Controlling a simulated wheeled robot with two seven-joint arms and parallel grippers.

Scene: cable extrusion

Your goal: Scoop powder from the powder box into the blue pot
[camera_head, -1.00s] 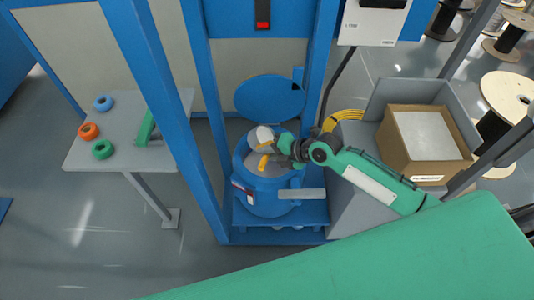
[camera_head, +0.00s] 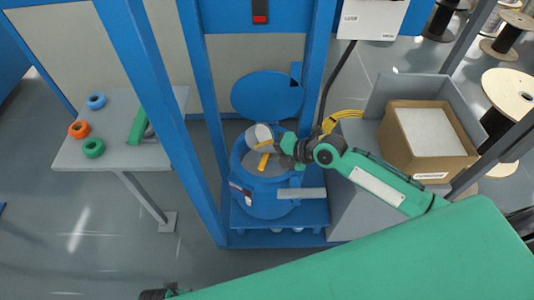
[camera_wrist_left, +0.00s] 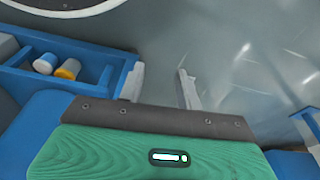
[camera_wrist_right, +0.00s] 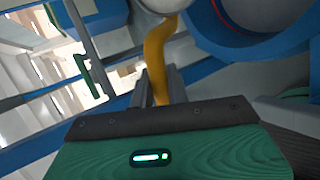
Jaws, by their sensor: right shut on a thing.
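The blue pot (camera_head: 244,207) stands in the blue frame with its round lid (camera_head: 268,96) open behind it; grey-white contents show inside. My right gripper (camera_head: 283,152) is over the pot's mouth, shut on the yellow handle of the scoop (camera_head: 259,136), whose white bowl is at the pot's back rim. In the right wrist view the yellow handle (camera_wrist_right: 154,58) runs up between the fingers; the bowl is mostly cut off. The powder box (camera_head: 400,151), cardboard with a white, nearly level fill, stands at the right. My left gripper (camera_wrist_left: 161,86) is open and empty in the left wrist view.
Blue uprights (camera_head: 162,125) flank the pot. A grey table (camera_head: 110,150) at the left holds blue, orange and green rings and a green tool. Spools stand far right.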

